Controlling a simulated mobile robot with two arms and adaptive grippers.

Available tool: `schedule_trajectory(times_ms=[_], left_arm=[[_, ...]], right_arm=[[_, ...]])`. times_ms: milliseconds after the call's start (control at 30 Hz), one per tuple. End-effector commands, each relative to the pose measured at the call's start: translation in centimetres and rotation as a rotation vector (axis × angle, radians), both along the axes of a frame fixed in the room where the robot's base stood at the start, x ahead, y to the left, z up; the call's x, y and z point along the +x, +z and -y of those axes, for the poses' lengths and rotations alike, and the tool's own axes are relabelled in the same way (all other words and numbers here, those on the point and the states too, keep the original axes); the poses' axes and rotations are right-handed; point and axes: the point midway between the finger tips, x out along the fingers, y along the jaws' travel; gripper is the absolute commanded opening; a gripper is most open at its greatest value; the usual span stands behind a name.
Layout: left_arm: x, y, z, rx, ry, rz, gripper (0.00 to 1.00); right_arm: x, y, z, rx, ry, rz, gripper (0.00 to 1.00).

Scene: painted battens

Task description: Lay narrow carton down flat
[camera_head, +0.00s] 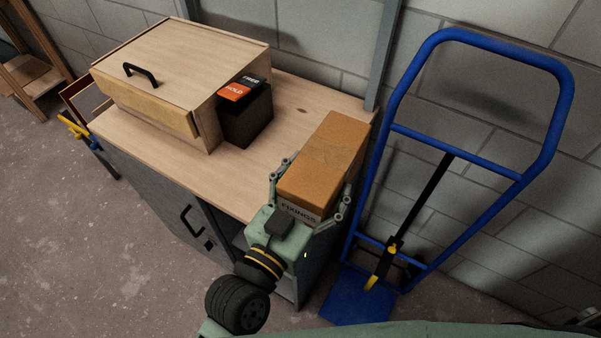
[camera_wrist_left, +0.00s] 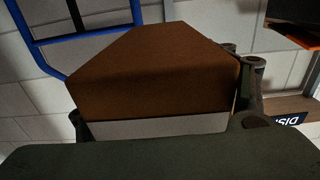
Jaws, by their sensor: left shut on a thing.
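The narrow carton (camera_head: 324,160) is a brown box with a white "FIXINGS" label at its near end. In the head view it is at the right end of the wooden cabinet top (camera_head: 180,150), its long side pointing away from me. My left gripper (camera_head: 313,190) is shut on it, one finger on each side. In the left wrist view the carton (camera_wrist_left: 155,75) fills the middle between the fingers. Whether its underside touches the top is hidden. My right gripper is not in view.
A wooden box with a black handle (camera_head: 180,70) stands at the back left of the top. A black block with an orange "HOLD" face (camera_head: 247,110) is beside it. A blue hand truck (camera_head: 455,200) stands close on the right. The top's middle is clear.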

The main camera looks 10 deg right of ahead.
Motion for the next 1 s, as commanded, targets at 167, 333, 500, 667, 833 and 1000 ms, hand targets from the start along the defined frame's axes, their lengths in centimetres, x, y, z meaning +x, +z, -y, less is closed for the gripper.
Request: schedule_trajectory(times_ms=[167, 333, 500, 667, 833, 1000], left_arm=[[-1.1, 1.1, 0.8, -0.004, 0.001, 0.004, 0.17], [-1.3, 1.3, 0.8, -0.004, 0.006, 0.005, 0.17], [-0.5, 0.6, -2.3, -0.001, 0.088, 0.002, 0.17], [0.1, -0.4, -9.1, 0.000, 0.257, 0.000, 0.16], [-0.7, -1.3, -17.2, 0.002, 0.444, 0.002, 0.16], [-2.1, -1.4, -23.0, 0.001, 0.571, 0.003, 0.15]], right_arm=[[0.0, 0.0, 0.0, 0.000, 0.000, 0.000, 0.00], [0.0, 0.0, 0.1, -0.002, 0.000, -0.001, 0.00], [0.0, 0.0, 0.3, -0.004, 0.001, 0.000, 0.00], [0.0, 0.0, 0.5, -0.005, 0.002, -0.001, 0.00], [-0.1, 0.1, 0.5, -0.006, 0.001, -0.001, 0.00], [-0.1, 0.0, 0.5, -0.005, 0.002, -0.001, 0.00]])
